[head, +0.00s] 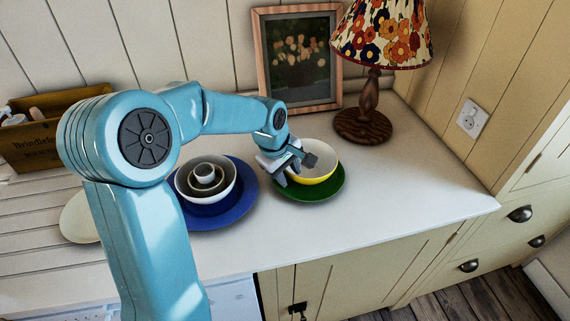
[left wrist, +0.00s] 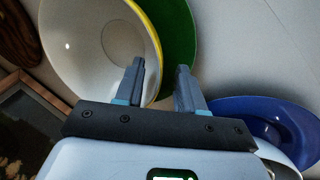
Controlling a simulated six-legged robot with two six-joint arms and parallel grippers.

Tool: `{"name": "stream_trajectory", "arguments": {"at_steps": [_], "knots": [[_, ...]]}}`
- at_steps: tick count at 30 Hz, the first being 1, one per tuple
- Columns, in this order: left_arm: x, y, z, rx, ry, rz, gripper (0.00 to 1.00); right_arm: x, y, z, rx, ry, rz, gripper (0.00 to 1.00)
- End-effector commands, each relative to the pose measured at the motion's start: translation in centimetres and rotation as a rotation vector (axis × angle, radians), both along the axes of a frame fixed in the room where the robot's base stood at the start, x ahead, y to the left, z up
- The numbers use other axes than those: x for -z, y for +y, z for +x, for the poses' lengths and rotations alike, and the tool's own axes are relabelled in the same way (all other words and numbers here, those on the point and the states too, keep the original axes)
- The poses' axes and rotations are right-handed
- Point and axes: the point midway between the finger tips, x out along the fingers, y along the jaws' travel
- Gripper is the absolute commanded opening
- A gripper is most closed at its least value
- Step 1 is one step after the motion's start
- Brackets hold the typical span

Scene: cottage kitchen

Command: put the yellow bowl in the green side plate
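The yellow bowl (head: 316,173), white inside with a yellow outer side, sits over the green side plate (head: 328,192) in the head view, with green rim showing at its front and right. It looks upright and seems to rest in the plate. In the left wrist view the bowl (left wrist: 85,45) is at upper left, with the plate (left wrist: 180,40) behind it. My left gripper (head: 296,170) is at the bowl's near left edge. Its fingers (left wrist: 160,78) are apart, one on each side of the rim, with a gap visible. My right gripper is not in view.
A blue plate (head: 236,207) with nested white bowls (head: 225,170) stands close on the left. A lamp (head: 370,115) and a framed picture (head: 262,60) stand behind. A wooden crate (head: 35,150) is at far left. The counter (head: 420,185) is clear on the right.

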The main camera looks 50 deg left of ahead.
Motion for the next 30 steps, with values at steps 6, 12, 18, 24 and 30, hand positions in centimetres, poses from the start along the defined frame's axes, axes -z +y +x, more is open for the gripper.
{"name": "stream_trajectory", "arguments": {"at_steps": [6, 12, 18, 24, 30], "knots": [[-3.9, 0.0, -1.0, -0.002, -0.007, 0.003, 0.39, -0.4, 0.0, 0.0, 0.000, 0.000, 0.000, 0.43], [-8.5, 0.0, -2.4, -0.002, -0.005, 0.002, 0.39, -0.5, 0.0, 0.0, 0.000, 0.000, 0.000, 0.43], [-11.3, 0.0, -3.3, 0.001, -0.003, 0.001, 0.39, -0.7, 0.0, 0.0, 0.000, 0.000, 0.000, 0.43], [-12.0, 0.0, -3.6, 0.000, 0.000, 0.000, 0.39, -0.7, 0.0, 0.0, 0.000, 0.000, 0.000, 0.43], [-11.9, 0.0, -3.6, 0.000, 0.000, 0.000, 0.39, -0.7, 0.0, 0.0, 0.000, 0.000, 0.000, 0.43]]}}
